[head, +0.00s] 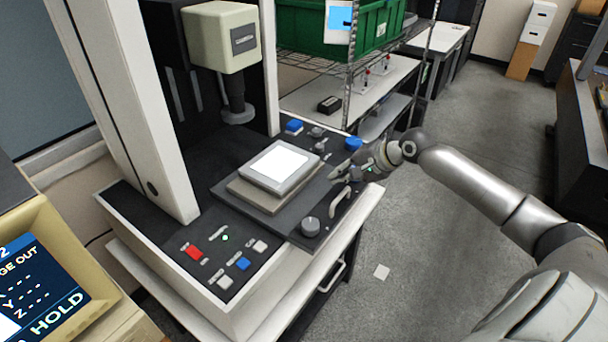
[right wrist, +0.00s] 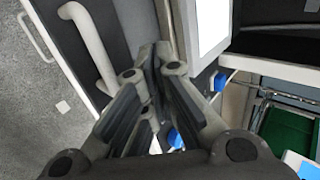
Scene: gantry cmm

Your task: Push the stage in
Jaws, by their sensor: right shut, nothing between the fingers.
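The stage (head: 252,196) is a dark plate on the measuring machine, with a stepped grey block and a white lit square (head: 279,164) on top. My right gripper (head: 334,176) is shut and empty, just above the stage's front right part, beyond the handle. In the right wrist view the shut fingers (right wrist: 155,50) point between the handle (right wrist: 88,45) and the lit square (right wrist: 212,25). I cannot tell whether they touch the stage. My left gripper is not in view.
Red, blue and white buttons (head: 243,264) lie at the front left. A wire rack with a green bin (head: 310,30) stands behind. A display (head: 40,290) is at lower left. Floor at right is open.

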